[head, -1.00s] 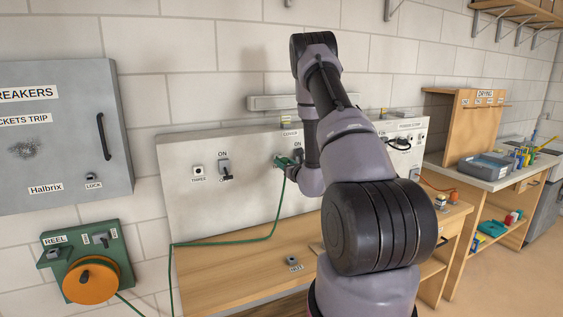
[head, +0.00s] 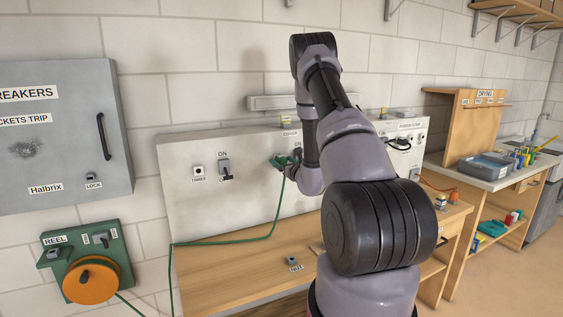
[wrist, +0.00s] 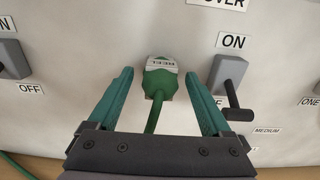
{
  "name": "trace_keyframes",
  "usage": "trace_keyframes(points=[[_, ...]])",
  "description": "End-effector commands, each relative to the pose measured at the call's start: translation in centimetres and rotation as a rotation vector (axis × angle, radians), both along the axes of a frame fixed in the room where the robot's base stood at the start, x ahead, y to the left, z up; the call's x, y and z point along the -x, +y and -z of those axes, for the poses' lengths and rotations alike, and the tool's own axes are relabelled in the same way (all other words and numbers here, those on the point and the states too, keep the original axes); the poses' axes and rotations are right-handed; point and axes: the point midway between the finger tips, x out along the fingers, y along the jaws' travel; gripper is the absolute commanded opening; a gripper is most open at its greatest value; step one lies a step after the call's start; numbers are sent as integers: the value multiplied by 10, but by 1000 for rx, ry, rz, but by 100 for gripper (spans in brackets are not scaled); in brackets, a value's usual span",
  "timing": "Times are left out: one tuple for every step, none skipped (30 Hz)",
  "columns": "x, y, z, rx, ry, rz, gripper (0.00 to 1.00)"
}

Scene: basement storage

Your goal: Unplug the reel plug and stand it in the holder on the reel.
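The green reel plug (wrist: 160,84), with a white label reading REEL, sits at the pale wall panel, its green cable running down from it. My gripper (wrist: 159,75) is open, with one teal finger on each side of the plug and a visible gap on both sides. In the head view my gripper (head: 284,161) is at the panel, and the arm partly hides that spot. The orange reel (head: 91,281) hangs on a green board (head: 128,243) at the lower left. A small grey fitting (head: 53,254) is on that board; I cannot tell whether it is the holder.
A lever switch (wrist: 231,73) marked ON stands close to the right of my right finger. Another switch (wrist: 10,59) is at the left. The green cable (head: 230,241) droops across the panel towards the reel. The wooden bench (head: 225,275) below is mostly clear.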

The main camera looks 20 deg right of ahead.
Motion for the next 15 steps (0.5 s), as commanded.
trace_keyframes(points=[[0,0,0,0,1,0,83],[0,0,0,0,1,0,83],[1,0,0,0,1,0,83],[1,0,1,0,1,0,83],[2,0,1,0,2,1,83],[5,-1,1,0,2,1,83],[7,-1,1,0,3,1,83],[9,-1,1,0,3,1,83],[12,-1,1,0,2,1,83],[15,-1,1,0,2,0,83],[17,-1,1,0,3,0,83],[21,-1,1,0,3,1,83],[23,-2,1,-1,2,2,83],[25,-2,1,0,2,1,83],[29,-2,1,0,3,1,83]])
